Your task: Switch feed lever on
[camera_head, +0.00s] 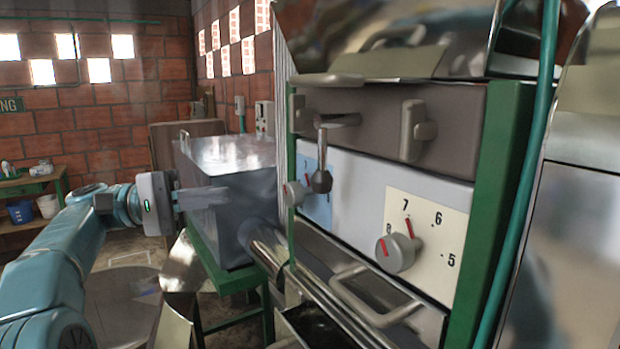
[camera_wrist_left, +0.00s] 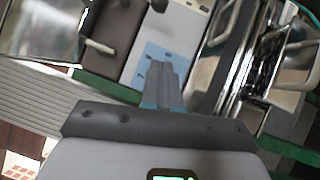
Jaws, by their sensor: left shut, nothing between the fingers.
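The feed lever (camera_head: 321,160) is a metal rod with a dark ball knob. It hangs down from a short shaft on the front of the pulper (camera_head: 390,130), in front of a light blue panel. In the left wrist view a dark knob (camera_wrist_left: 159,5) shows at the top edge, likely the lever's. My left gripper (camera_head: 226,196) is shut and empty, left of the lever and apart from it. In the left wrist view its closed fingers (camera_wrist_left: 161,66) point toward the light blue panel (camera_wrist_left: 153,52). My right gripper is not in view.
Right of the lever is a dial (camera_head: 398,252) with a red pointer and numbers. A smaller knob (camera_head: 295,193) sits close to the lever's left. A metal handle (camera_head: 370,300) juts out below. A grey metal tank (camera_head: 225,160) stands behind my left gripper.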

